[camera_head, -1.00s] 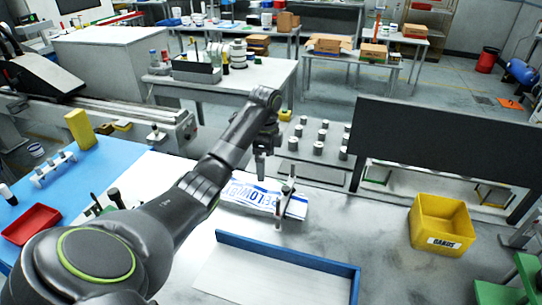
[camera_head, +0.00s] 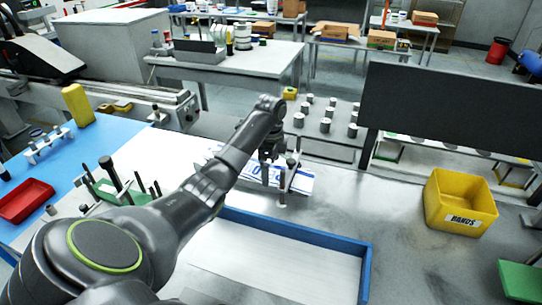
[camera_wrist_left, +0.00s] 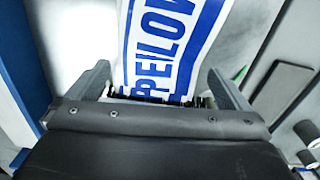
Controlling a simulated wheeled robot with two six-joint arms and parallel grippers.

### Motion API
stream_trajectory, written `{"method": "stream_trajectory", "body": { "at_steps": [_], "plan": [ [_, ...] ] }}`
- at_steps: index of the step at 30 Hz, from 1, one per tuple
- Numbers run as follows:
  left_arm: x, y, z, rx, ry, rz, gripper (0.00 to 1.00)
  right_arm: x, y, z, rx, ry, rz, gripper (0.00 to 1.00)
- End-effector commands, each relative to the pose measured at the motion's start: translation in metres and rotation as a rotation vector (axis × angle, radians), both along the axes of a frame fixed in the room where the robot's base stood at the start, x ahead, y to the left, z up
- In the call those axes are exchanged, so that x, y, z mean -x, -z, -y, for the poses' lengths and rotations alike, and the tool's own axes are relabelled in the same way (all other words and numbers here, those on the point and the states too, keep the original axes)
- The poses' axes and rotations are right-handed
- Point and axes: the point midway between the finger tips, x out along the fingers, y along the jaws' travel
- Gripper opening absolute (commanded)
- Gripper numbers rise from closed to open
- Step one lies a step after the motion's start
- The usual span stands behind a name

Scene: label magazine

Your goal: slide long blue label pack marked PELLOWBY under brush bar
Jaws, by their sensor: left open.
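The long label pack (camera_head: 300,181), white with large blue lettering, lies on the grey bench behind the blue-edged tray; my arm hides part of it. Slim dark posts (camera_head: 284,185) stand by the pack, perhaps part of the brush bar; I cannot tell the bar itself clearly. My right gripper is not in view.
The blue-edged tray (camera_head: 300,229) with a white floor lies in front. A yellow bin (camera_head: 460,203) marked BANDS stands right, with a dark panel (camera_head: 440,108) behind. Dark upright tools (camera_head: 115,180) stand left, near a red tray (camera_head: 25,201).

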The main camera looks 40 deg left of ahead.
Motion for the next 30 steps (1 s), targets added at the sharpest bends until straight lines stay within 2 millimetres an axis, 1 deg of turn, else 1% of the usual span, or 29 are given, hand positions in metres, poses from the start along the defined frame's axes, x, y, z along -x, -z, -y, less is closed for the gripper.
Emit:
{"method": "stream_trajectory", "body": {
  "at_steps": [1,3,7,11,18,20,30],
  "plan": [
    [0.001,0.007,0.0,0.001,0.001,-0.003,1.0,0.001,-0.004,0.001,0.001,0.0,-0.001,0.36],
    [0.001,0.016,0.0,0.001,0.0,-0.003,1.0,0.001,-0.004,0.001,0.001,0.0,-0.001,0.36],
    [0.0,0.027,0.0,0.0,0.0,-0.001,1.0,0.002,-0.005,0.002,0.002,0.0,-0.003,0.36],
    [0.0,0.032,0.0,0.0,0.001,0.0,1.0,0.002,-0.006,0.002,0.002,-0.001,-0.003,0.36],
    [0.0,0.033,0.0,0.0,0.001,0.0,1.0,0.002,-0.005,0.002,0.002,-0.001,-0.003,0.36],
    [0.0,0.032,0.0,-0.001,0.001,0.0,0.93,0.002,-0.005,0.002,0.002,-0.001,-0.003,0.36],
    [0.0,0.032,0.0,0.0,0.001,0.001,0.49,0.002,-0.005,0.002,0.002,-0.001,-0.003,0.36]
  ]
}}
